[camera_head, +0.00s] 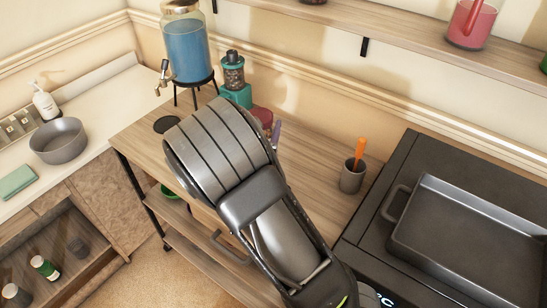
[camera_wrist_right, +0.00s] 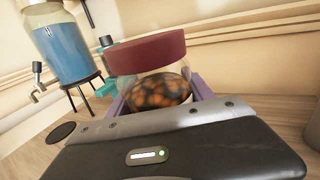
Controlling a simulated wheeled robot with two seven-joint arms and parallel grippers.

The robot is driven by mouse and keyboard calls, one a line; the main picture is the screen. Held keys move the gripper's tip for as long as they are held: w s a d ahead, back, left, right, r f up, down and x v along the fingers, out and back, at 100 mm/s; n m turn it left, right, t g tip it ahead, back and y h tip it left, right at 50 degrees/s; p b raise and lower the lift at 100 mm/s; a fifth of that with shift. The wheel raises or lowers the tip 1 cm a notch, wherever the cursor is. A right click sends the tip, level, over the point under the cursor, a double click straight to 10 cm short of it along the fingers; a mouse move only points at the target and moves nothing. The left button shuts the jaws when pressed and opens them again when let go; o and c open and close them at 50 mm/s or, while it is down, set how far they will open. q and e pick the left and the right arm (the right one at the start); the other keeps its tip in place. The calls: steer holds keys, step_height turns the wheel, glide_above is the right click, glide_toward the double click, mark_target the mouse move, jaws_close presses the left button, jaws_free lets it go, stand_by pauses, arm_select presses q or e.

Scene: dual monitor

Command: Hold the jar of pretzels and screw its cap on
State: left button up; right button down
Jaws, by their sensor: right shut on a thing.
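The jar of pretzels (camera_wrist_right: 158,92) is clear with brown pretzels inside and stands upright in the right wrist view. A dark red cap (camera_wrist_right: 147,51) sits at its top; I cannot tell if it is tight. The cap also shows in the head view (camera_head: 263,116), where my right arm hides most of the jar. My right gripper (camera_wrist_right: 160,100) is shut on the jar, with a purple finger on each side below the cap. One purple finger shows in the head view beside the arm. My left gripper is not in view.
A blue drink dispenser (camera_head: 188,53) and a teal grinder (camera_head: 234,78) stand behind the jar. A flat dark disc (camera_head: 167,125) lies on the wooden table (camera_head: 320,160). A grey cup (camera_head: 352,176) with an orange-handled tool stands right. A stove with a pan (camera_head: 470,240) is further right.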

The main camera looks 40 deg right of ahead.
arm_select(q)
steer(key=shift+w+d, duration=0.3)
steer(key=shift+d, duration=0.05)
arm_select(e)
steer(key=d, duration=0.1)
steer(key=d+r, duration=0.1)
steer(key=d, duration=0.1)
steer(key=shift+w+d+r, duration=0.1)
steer(key=shift+d+r, duration=0.05)
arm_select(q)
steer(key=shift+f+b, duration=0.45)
arm_select(e)
step_height(320, 180, down, 6)
steer(key=shift+r, duration=0.1)
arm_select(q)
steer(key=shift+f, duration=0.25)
arm_select(e)
steer(key=shift+m, duration=0.3)
steer(key=shift+f, duration=2.15)
arm_select(q)
steer(key=shift+b, duration=0.3)
